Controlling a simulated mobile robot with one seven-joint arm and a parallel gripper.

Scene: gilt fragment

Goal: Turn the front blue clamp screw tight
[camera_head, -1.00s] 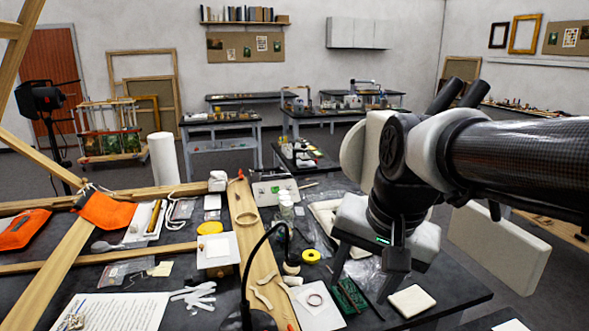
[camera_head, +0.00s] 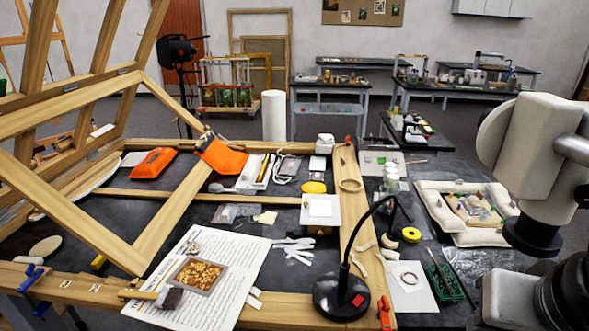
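A blue clamp (camera_head: 31,278) sits on the wooden frame bar at the lower left edge in the head view. My arm is at the far right, well apart from the clamp. Its lower part runs out of the picture at the bottom right, and the gripper fingers do not show.
A black lamp (camera_head: 342,292), an orange clamp (camera_head: 384,312) and a printed sheet (camera_head: 197,310) bearing a gilt fragment (camera_head: 196,274) lie between my arm and the blue clamp. Tilted wooden beams (camera_head: 70,212) rise at the left.

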